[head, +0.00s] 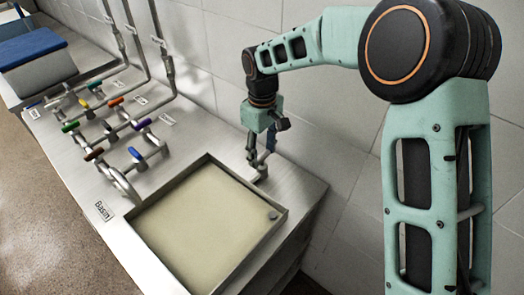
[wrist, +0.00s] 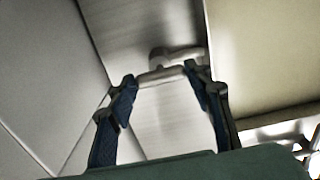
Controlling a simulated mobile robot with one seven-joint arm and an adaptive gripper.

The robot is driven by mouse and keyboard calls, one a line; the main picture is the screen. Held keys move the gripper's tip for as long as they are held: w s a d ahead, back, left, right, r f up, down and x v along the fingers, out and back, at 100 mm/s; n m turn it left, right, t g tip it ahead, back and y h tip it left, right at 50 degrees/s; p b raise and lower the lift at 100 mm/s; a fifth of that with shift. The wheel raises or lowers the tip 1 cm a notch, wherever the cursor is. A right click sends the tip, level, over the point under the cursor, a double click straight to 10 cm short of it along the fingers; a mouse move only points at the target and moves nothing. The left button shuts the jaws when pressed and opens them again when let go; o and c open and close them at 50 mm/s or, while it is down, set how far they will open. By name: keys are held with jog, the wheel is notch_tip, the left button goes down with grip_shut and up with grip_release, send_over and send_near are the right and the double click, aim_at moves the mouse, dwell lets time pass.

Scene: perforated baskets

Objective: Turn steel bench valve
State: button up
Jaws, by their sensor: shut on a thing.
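The steel bench valve (head: 262,175) stands on the metal bench top by the far right corner of the basin. In the wrist view its pale steel body and bar-like handle (wrist: 180,54) show between the fingertips. My gripper (head: 260,158) points down over the valve, and its fingers hide part of it in the head view. In the wrist view my gripper (wrist: 159,76) has its two blue-padded fingers apart, with the tips shut on the ends of the handle. The valve's lower part is hard to make out.
The sunken basin (head: 142,234) lies just left of the valve. Pipes with several coloured valve handles (head: 110,125) stand farther left. A blue-lidded box (head: 40,65) is at the back left. The tiled wall (head: 330,145) is close behind my gripper.

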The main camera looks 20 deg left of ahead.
aim_at(262, 155)
jog(key=o, duration=1.2)
jog(key=shift+c, duration=0.2)
notch_tip(262, 155, up, 12)
